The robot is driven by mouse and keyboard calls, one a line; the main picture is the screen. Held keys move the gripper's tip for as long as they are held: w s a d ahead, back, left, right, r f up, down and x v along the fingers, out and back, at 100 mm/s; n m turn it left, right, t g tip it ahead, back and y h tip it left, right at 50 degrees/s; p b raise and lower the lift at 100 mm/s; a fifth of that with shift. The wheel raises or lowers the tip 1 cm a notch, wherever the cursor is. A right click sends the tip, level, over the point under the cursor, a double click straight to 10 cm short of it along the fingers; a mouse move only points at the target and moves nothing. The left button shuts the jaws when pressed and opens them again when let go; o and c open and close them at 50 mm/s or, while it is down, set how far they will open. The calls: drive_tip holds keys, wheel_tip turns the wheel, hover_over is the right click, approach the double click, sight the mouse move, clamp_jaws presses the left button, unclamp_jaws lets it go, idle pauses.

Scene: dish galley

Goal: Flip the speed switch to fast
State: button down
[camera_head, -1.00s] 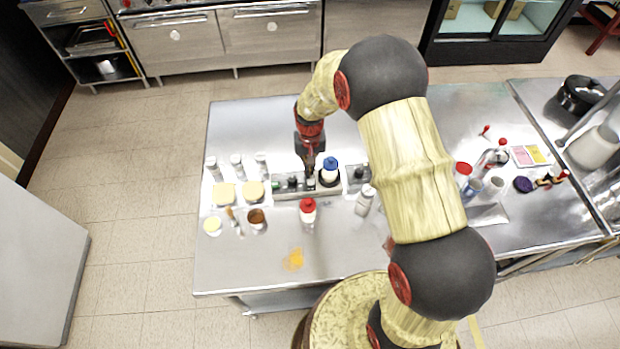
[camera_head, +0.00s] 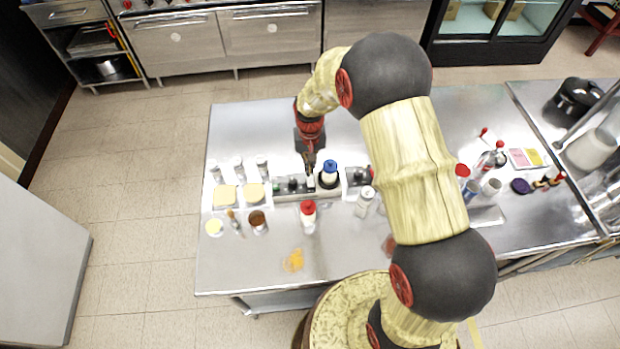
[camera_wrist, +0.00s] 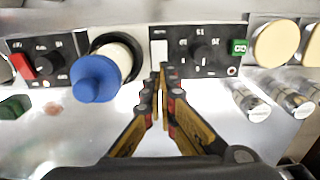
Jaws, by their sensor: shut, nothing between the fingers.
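A black control panel (camera_wrist: 198,68) carries a white switch (camera_wrist: 159,48), a black knob (camera_wrist: 201,54) and a green GO button (camera_wrist: 238,46). It also shows in the head view, in the middle of the steel table. My gripper (camera_wrist: 163,72) is shut and empty, with its fingertips very close to the white switch; I cannot tell whether they touch it. The fingers partly cover the switch's lower end. My gripper also shows in the head view (camera_head: 310,170), over the panel. The labels are too small to read, so the switch's setting is unclear.
A red-capped bottle (camera_head: 308,212) stands in front.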

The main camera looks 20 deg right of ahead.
drive_tip(key=shift+r+p, duration=0.95)
drive_tip(key=shift+r, duration=0.95)
drive_tip(key=s+r+n+t+b, duration=0.1)
drive_tip(key=s+r+t+b, duration=0.1)
drive_tip(key=s+r+b, duration=0.4)
drive_tip(key=s+r+n+t+b, duration=0.1)
drive_tip(key=s+r+t+b, duration=0.2)
drive_tip(key=s+r, duration=1)
drive_tip(key=s+b, duration=0.3)
drive_tip(key=s, duration=0.4)
drive_tip(key=shift+s+r+t, duration=0.3)
drive_tip(key=shift+r, duration=0.1)
drive_tip(key=shift+r, duration=0.15)
